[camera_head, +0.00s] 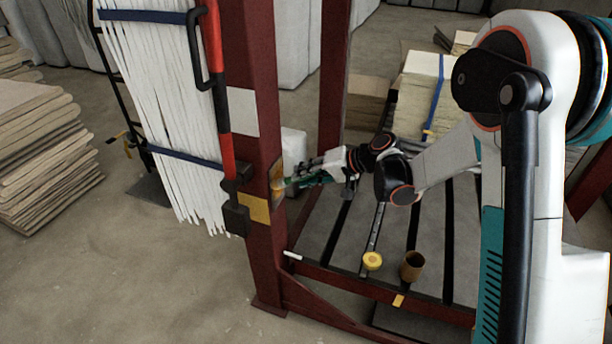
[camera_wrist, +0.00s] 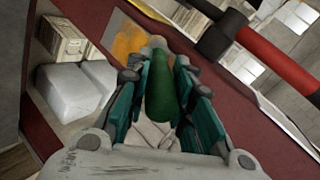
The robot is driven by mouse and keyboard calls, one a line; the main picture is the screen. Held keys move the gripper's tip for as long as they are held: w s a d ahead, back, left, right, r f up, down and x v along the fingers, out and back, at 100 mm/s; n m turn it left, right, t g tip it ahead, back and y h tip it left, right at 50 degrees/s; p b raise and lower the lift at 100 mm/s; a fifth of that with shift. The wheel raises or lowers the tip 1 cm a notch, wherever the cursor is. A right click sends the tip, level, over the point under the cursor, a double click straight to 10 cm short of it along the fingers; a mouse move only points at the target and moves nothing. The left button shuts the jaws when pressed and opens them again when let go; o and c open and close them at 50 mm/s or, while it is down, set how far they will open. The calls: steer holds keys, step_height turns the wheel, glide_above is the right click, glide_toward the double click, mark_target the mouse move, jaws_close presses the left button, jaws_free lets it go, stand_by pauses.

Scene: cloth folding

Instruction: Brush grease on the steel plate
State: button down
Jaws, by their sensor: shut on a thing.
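The steel plate (camera_head: 278,177) is a small panel on the side of the dark red post, with an orange-yellow patch on it. In the wrist view the plate (camera_wrist: 113,29) is pale grey around that patch. My gripper (camera_head: 297,181) is level with the plate, close in front of it. In the wrist view my gripper (camera_wrist: 160,72) is shut on the green handle of a brush (camera_wrist: 160,95), whose far end points at the patch. The bristles are hard to make out, and I cannot tell whether they touch the plate.
A brown tin (camera_head: 411,268) and a yellow round lid (camera_head: 372,261) sit on the slatted rack (camera_head: 330,277). Stacked boards (camera_head: 40,150) stand farther left.

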steer(key=shift+r, duration=0.25)
steer(key=shift+w+d, duration=1.3)
steer(key=shift+w, duration=2.5)
steer(key=shift+s+a+r, duration=0.25)
steer(key=shift+s+a, duration=0.2)
steer(key=shift+s, duration=0.8)
steer(key=shift+s+a+r, duration=0.3)
steer(key=shift+s+a, duration=0.15)
steer(key=shift+s, duration=0.85)
steer(key=shift+s+a+r, duration=0.25)
steer(key=shift+s+a, duration=0.2)
steer(key=shift+s, duration=0.8)
steer(key=s+d, duration=0.2)
steer(key=d, duration=0.3)
steer(key=shift+d+b, duration=0.35)
steer(key=shift+d, duration=0.15)
